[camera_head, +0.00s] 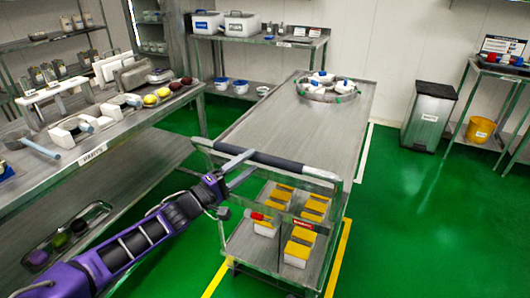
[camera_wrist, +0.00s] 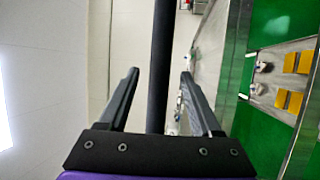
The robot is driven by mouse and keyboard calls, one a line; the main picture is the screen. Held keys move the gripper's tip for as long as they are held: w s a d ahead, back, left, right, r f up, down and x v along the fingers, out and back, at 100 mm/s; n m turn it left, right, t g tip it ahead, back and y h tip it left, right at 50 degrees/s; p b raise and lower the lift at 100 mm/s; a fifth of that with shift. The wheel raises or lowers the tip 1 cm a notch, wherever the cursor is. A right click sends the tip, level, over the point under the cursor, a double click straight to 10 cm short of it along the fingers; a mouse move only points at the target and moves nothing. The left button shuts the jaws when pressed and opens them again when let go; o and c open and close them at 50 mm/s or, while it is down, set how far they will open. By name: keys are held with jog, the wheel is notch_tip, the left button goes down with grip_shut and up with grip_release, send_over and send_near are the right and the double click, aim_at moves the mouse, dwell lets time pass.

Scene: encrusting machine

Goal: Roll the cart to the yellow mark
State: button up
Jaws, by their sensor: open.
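The steel cart (camera_head: 262,128) stands on the green floor, its black handle (camera_head: 290,164) at the near end. Yellow floor lines lie on both sides of its near end, one at left (camera_head: 214,281) and one at right (camera_head: 338,258). A white line (camera_head: 364,152) runs by its far right side. My gripper (camera_head: 243,168) is at the left part of the handle. In the wrist view, the open fingers (camera_wrist: 158,75) stand on either side of the dark handle bar (camera_wrist: 163,40), with gaps visible. Contact cannot be told. The cart's wheels are mostly hidden.
A round rack (camera_head: 326,97) with white containers sits on the cart top; yellow-lidded boxes (camera_head: 299,250) fill its lower shelf. A loaded steel bench (camera_head: 95,150) stands close left, another table (camera_head: 262,40) behind. A bin (camera_head: 428,118) stands right. Floor right of the cart is clear.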

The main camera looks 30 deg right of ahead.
jog(key=x, duration=0.6)
jog(key=shift+d, duration=0.25)
jog(key=shift+w, duration=0.1)
grip_shut()
dwell(1.1)
